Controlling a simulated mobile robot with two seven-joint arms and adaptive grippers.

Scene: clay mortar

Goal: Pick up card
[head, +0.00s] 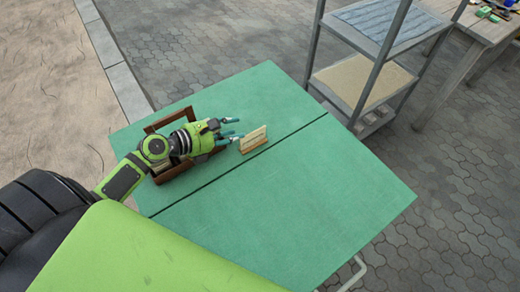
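A small cream card (254,136) with dark marks stands upright, tilted slightly, on the green table. A thin wooden strip shows along its lower edge, like a holder. My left gripper (237,128) points right, just left of the card. Its teal fingertips are apart and the gripper looks empty. I cannot tell whether one fingertip touches the card's edge. My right gripper is not in view.
The green folding table (310,195) has a dark seam across it and is clear at the right and front. A brown wooden frame (169,119) lies under my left arm. A metal shelf rack (362,75) stands behind, with a wooden workbench (478,40) at the far right.

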